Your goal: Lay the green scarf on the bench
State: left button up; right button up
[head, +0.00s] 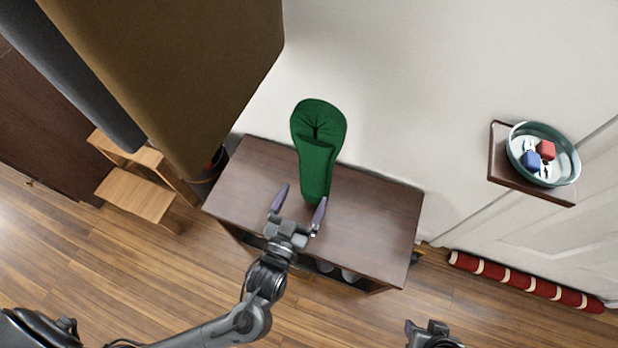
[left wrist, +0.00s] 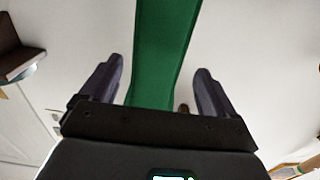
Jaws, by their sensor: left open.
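The green scarf (head: 316,165) hangs long and narrow in front of the pale wall, above the back of the bench, with a folded loop at its top. What holds it up is hidden. The dark brown bench (head: 375,215) stands against the wall. My left gripper (head: 301,200) is open at the scarf's lower end, over the bench. In the left wrist view, the scarf (left wrist: 163,50) shows between the two spread fingers of the left gripper (left wrist: 158,65), with gaps on both sides. Only part of my right gripper (head: 432,334) shows at the bottom edge.
A small wall shelf (head: 497,160) at right holds a round bowl (head: 574,168) with red and blue items. A red striped roll (head: 525,283) lies along the wall. A wooden step stool (head: 135,195) and a large brown overhanging block (head: 190,70) are at left. Items sit under the bench.

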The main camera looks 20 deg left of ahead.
pick_arm(q)
jog(key=s+a+f+m+g, duration=0.1)
jog(key=s+a+f+g, duration=0.2)
jog(key=s+g, duration=0.4)
jog(key=s+a+f+m+g+h, duration=0.1)
jog(key=s+a+f+g, duration=0.3)
jog(key=s+g, duration=0.2)
jog(key=shift+s+a+m+g+p, duration=0.35)
jog(key=shift+s+m+g, duration=0.05)
jog(key=shift+g, duration=0.3)
